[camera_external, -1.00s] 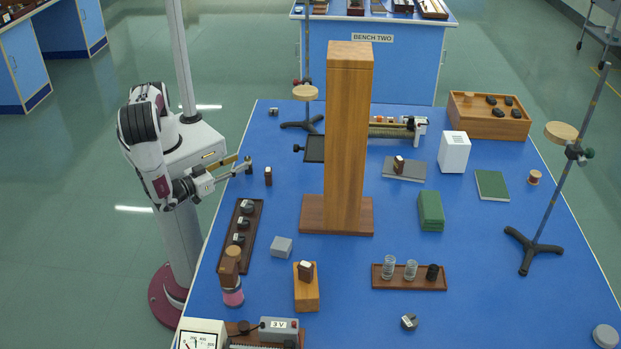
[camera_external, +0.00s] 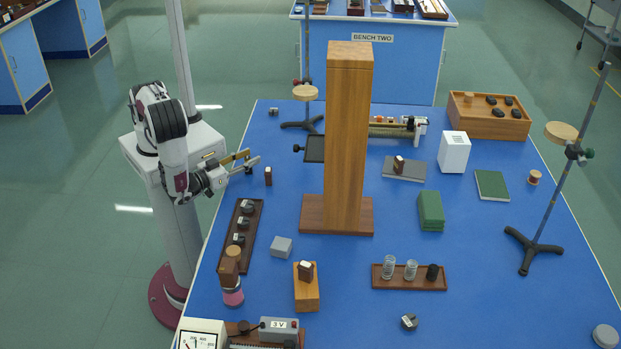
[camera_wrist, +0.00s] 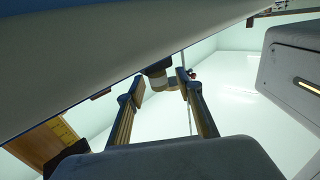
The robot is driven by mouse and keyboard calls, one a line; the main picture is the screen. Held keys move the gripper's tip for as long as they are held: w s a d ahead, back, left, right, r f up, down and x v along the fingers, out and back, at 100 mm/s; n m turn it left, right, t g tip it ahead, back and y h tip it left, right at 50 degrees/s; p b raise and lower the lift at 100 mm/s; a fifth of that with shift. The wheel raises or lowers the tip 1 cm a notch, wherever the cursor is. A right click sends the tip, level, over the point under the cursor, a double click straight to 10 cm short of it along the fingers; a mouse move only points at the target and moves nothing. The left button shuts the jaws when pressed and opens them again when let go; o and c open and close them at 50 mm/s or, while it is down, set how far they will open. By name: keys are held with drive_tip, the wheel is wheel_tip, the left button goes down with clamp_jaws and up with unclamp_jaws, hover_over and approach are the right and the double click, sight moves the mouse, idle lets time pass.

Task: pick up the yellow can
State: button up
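I cannot make out a yellow can in either view; the tall wooden tower (camera_external: 348,140) hides part of the bench behind it. My gripper (camera_external: 252,158) is at the left edge of the blue bench, tilted and pointing right. Its two fingers, with brass-coloured sides, are apart and hold nothing. In the wrist view my gripper (camera_wrist: 164,92) is also open. A small dark and pale object (camera_wrist: 156,78) shows beyond the fingertips; I cannot tell what it is. A small dark block (camera_external: 268,176) stands on the bench just right of the gripper.
A dark tray (camera_external: 229,262) with several black pieces lies along the left edge. A grey block (camera_external: 282,247), a wooden block (camera_external: 306,292) and a green box (camera_external: 431,211) stand on the bench. A tripod stand (camera_external: 300,124) is behind. Bare blue surface lies left of the tower.

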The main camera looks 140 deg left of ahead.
sight(247, 158)
idle(0.4)
clamp_jaws()
drive_tip(key=shift+r, duration=0.15)
drive_tip(key=shift+r, duration=1.5)
drive_tip(key=shift+d+r, duration=0.1)
drive_tip(key=shift+d, duration=0.05)
drive_tip(key=d, duration=1.7)
drive_tip(key=shift+d, duration=0.35)
